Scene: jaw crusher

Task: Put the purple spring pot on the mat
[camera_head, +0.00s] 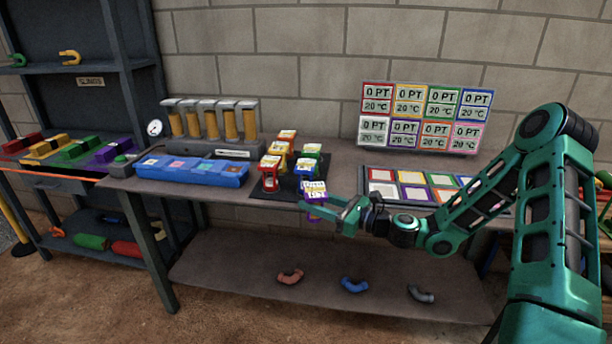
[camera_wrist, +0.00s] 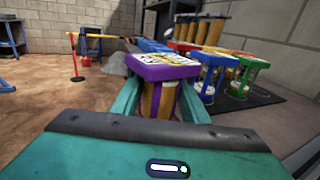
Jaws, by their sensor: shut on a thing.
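The purple spring pot (camera_head: 314,187) has a purple-rimmed top with a white and yellow label. My gripper (camera_head: 322,209) is shut on it, and the pot stands upright between the two green fingers in the wrist view (camera_wrist: 160,72). In the head view it appears at the table's front edge, in front of the dark mat (camera_head: 262,193). In the wrist view the mat (camera_wrist: 262,96) is to its right. Whether the pot's base touches anything is hidden by the gripper.
Several other spring pots, such as a red one (camera_head: 269,175) and a green one (camera_head: 311,151), crowd the mat. A blue rack (camera_head: 190,171) is on the left. A tray of coloured squares (camera_head: 412,190) lies on the right. A lower shelf (camera_head: 230,272) holds curved pipes.

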